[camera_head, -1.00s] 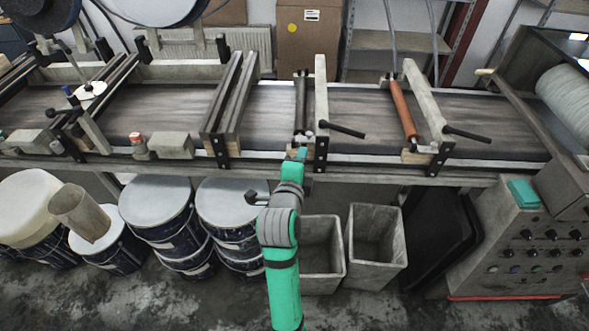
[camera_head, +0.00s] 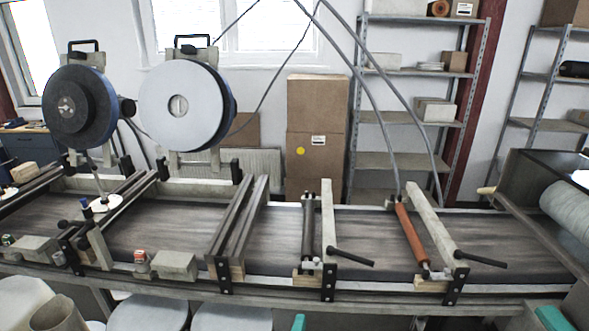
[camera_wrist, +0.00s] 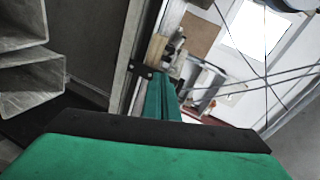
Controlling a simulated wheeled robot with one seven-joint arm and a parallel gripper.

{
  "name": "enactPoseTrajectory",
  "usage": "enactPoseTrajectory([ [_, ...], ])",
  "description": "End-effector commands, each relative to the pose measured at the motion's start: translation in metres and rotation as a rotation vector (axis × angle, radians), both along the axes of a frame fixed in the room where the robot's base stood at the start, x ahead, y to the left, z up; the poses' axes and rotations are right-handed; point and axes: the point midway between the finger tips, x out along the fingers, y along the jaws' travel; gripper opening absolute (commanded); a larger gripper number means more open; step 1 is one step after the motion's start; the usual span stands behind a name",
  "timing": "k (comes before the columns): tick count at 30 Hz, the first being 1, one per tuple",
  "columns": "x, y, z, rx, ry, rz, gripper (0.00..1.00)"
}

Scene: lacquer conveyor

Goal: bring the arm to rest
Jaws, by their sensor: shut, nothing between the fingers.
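My gripper (camera_wrist: 163,98) shows in the wrist view as green fingers, closed together with nothing between them. They stand out beyond the dark edge of my green hand. The conveyor's frame edge and a dark bracket (camera_wrist: 141,70) appear behind and beside them; I cannot tell the exact gap.
Along the conveyor stand a dark roller (camera_head: 308,228), an orange roller (camera_head: 411,235) and black handles (camera_head: 350,257). Drums (camera_head: 232,318) stand below its front edge. Two large discs (camera_head: 180,105) rise behind it. Grey bins (camera_wrist: 28,85) show left in the wrist view. Shelves (camera_head: 415,75) stand behind.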

Motion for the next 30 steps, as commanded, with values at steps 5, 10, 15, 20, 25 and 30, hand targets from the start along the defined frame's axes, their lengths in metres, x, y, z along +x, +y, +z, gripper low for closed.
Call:
enactPoseTrajectory([
  [5,-0.039,0.010,-0.047,-0.181,0.042,0.099,0.00],
  [10,-0.080,0.017,-0.079,-0.351,0.063,0.184,0.00],
  [15,-0.125,0.022,-0.105,-0.519,0.077,0.258,0.00],
  [20,-0.171,0.024,-0.122,-0.677,0.087,0.319,0.00],
  [25,-0.221,0.024,-0.132,-0.842,0.093,0.374,0.00],
  [30,-0.272,0.022,-0.133,-1.011,0.100,0.418,0.00],
])
